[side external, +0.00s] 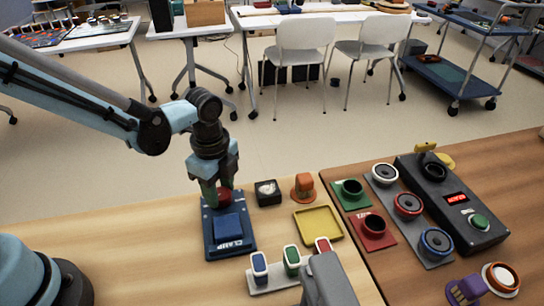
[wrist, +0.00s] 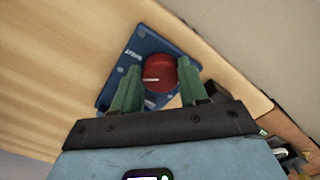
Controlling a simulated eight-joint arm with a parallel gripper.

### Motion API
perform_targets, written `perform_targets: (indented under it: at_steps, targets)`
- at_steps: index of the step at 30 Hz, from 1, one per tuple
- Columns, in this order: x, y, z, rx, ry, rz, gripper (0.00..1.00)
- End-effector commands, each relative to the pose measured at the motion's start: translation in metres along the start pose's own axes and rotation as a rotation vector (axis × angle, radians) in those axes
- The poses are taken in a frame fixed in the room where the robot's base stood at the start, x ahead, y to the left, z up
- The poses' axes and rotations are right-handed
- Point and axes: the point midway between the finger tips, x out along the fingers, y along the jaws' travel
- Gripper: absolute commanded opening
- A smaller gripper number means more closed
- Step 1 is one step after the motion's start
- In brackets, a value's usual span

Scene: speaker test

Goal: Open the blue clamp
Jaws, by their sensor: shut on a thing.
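The blue clamp (side external: 228,228) stands near the back edge of the left wooden table, with a raised blue block and white lettering on its front. A red knob (wrist: 160,73) with a white line sits at its rear. It also shows between my fingers in the side external view (side external: 224,195). My gripper (side external: 222,194) points down over the rear of the clamp. In the wrist view its green fingers (wrist: 159,72) lie on either side of the red knob, shut on it.
Right of the clamp are a black box (side external: 267,193), an orange part (side external: 303,187) and a yellow tray (side external: 318,226). A rack with coloured-top pieces (side external: 275,277) stands in front. The right table holds speaker parts and a dark console (side external: 465,215).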

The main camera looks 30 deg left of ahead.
Motion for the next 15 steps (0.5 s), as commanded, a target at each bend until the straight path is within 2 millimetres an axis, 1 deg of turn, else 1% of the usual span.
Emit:
perform_targets:
  at_steps: [8, 15]
  targets:
    - [0.0001, 0.0005, -0.0001, -0.169, -0.001, 0.000, 0.13]
    - [0.0002, 0.0014, -0.0004, -0.391, -0.001, 0.000, 0.13]
